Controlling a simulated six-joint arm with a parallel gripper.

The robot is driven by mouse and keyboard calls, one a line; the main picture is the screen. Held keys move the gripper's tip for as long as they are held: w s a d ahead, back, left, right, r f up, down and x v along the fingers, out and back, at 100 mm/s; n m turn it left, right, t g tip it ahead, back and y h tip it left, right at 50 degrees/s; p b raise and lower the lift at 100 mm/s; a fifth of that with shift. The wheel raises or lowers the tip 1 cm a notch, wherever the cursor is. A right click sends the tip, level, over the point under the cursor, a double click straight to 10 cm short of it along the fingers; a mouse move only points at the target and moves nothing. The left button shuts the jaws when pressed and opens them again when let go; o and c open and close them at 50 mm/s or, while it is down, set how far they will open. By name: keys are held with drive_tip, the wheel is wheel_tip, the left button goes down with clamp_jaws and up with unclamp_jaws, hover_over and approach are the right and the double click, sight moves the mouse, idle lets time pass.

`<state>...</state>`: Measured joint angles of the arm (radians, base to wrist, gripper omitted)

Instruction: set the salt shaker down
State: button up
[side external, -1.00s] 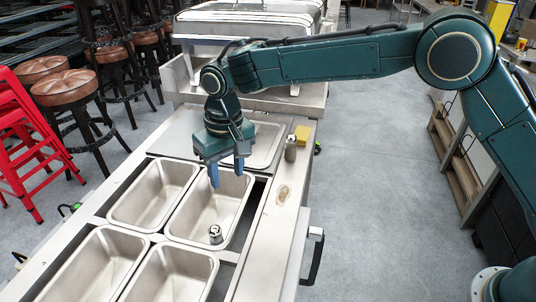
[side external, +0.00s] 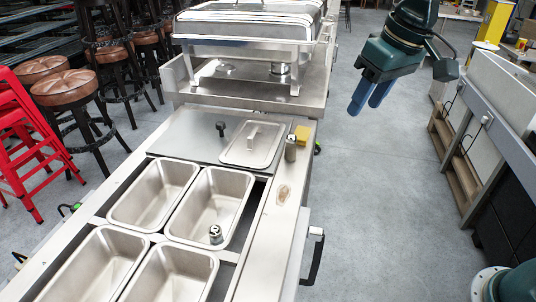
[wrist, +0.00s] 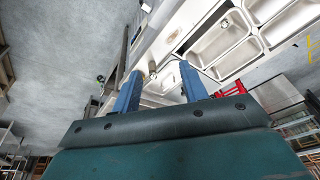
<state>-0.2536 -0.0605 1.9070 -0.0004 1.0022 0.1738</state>
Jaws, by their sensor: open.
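A small shaker with a metal top (side external: 215,234) stands in the near end of a steel pan (side external: 212,200) in the side view. A second, taller shaker-like container (side external: 290,148) stands on the counter's right ledge beside a yellow block. I cannot tell from their looks which one holds salt. My gripper (side external: 366,106) is high at the right, over the floor and well apart from both. Its two blue fingers are apart with nothing between them. The wrist view also shows the empty fingers (wrist: 160,68), with the counter beyond.
Several open pans sit in the counter. A flat lid with a handle (side external: 253,144) lies behind them, near a black knob (side external: 221,128). A yellow block (side external: 303,133) is on the right ledge. A chafing dish (side external: 248,22) stands at the back.

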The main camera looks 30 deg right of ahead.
drive_tip(key=s+d+f+t, duration=0.1)
drive_tip(key=s+d, duration=0.3)
drive_tip(key=s, duration=0.5)
drive_tip(key=s+d+f+m+t, duration=0.1)
drive_tip(key=s+d+f, duration=0.1)
drive_tip(key=s+d, duration=0.3)
drive_tip(key=s, duration=0.4)
drive_tip(key=shift+s+d+f+h, duration=0.2)
drive_tip(key=shift+f+h, duration=0.05)
drive_tip(key=shift+h, duration=0.15)
